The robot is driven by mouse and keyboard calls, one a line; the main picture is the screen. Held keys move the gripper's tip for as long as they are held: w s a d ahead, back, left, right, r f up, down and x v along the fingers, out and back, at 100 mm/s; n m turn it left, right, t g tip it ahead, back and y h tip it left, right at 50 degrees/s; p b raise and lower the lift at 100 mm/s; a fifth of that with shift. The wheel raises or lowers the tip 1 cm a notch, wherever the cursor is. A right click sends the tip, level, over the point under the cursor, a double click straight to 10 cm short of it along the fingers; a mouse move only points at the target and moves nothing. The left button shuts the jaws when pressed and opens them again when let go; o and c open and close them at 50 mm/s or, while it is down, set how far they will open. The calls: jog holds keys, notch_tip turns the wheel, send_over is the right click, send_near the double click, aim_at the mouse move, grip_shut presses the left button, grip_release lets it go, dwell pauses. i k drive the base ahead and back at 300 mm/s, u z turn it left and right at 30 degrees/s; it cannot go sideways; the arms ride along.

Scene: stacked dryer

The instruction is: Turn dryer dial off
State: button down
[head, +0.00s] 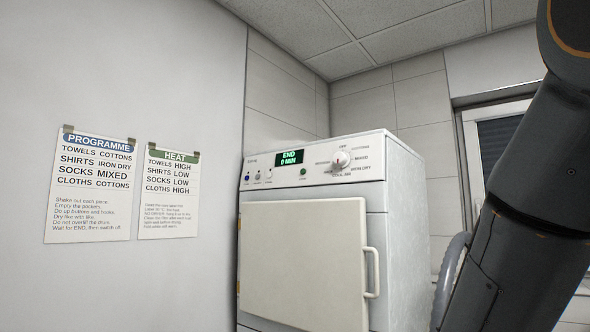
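The dryer (377,230) stands in the corner, with its control panel near the top and a cream door (305,265) that appears closed. The dial (341,159) is a round pale knob on the right part of the panel, ringed by small printed labels. The exact setting it points to is too small to tell. A green-lit display (289,158) left of the dial reads "END 0 MIN". My arm crosses the right side of the picture. My gripper is not in view.
A programme notice (92,188) and a heat notice (170,194) hang on the left wall. The door's handle (373,272) sticks out at its right edge. A window (492,140) is behind my arm. Small buttons (257,177) line the panel's left. Nothing blocks the view of the dial.

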aim_at(341, 160)
jog(key=k, duration=0.5)
jog(key=u, duration=0.65)
jog(key=i, duration=0.8)
jog(key=z, duration=0.2)
